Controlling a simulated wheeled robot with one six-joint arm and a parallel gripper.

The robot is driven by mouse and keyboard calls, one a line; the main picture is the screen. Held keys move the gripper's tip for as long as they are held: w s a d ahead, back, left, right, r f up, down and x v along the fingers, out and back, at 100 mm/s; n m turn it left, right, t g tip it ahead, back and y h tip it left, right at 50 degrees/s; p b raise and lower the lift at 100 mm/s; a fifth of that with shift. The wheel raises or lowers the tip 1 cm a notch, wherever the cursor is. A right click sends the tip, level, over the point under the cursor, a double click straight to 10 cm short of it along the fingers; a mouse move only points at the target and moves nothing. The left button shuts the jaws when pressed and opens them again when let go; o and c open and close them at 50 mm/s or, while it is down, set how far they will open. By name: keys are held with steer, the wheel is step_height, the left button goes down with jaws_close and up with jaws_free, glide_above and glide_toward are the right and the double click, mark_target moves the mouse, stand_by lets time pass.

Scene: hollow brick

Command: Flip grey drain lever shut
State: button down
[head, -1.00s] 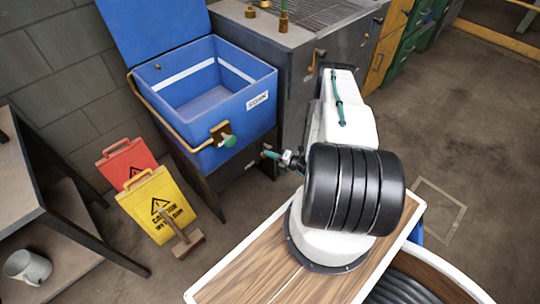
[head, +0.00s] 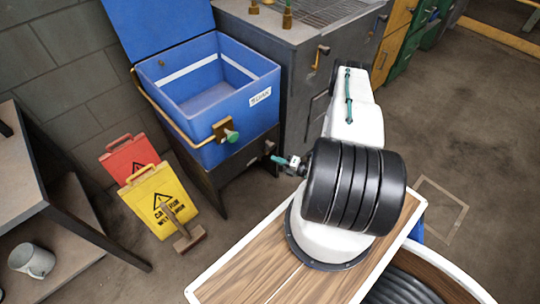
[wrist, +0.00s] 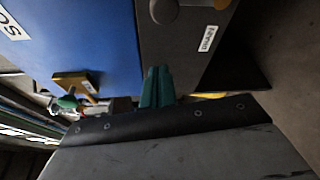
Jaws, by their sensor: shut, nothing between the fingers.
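The blue tub (head: 208,110) stands open on a dark stand (head: 232,166), with a brass plate and green knob (head: 231,136) on its front. In the wrist view the tub (wrist: 75,35) fills the upper left and its green knob (wrist: 67,101) shows at the left. A rounded grey-brown part (wrist: 164,11) juts from the dark panel at the top edge; it may be the drain lever, but it is cut off. My gripper (head: 278,160) is shut and empty in front of the stand's right side. Its green fingers (wrist: 157,86) are together, apart from the grey-brown part.
Red (head: 130,153) and yellow (head: 158,203) caution signs stand left of the stand, with a wooden-headed tool (head: 189,237) in front. A grey cabinet (head: 310,62) with a brass handle stands at right. A table (head: 30,170) is at left.

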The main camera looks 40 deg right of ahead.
steer(key=shift+f+v, duration=0.2)
steer(key=shift+v, duration=0.95)
steer(key=shift+f+v, duration=0.2)
steer(key=shift+v, duration=0.95)
steer(key=s+a+r+n+g+y, duration=0.1)
steer(key=s+a+r+n+y, duration=0.15)
steer(key=a+n, duration=0.25)
steer(key=a+r+n+g+y, duration=0.1)
steer(key=a+r+n+g, duration=0.2)
steer(key=r+n+g, duration=0.55)
steer(key=a+r+n+g+y, duration=0.1)
steer(key=a+r+n+g, duration=0.15)
steer(key=r+n, duration=1)
steer(key=a+r+n+g+y, duration=0.2)
steer(key=r+n+g, duration=0.4)
steer(key=r, duration=0.9)
steer(key=s+a+r+n+t+h, duration=0.1)
steer(key=s+a+r+n+h, duration=0.3)
steer(key=r, duration=0.4)
steer(key=s+a+r+n+t+h, duration=0.1)
steer(key=s+a+r+n+h, duration=0.3)
steer(key=r, duration=0.4)
steer(key=s+a+r+n+t+h, duration=0.1)
steer(key=s+a+r+n+h, duration=0.3)
steer(key=r+n, duration=0.3)
steer(key=shift+s+a+r+n, duration=0.3)
steer(key=shift+s+a+r, duration=0.15)
steer(key=shift+a+r, duration=0.35)
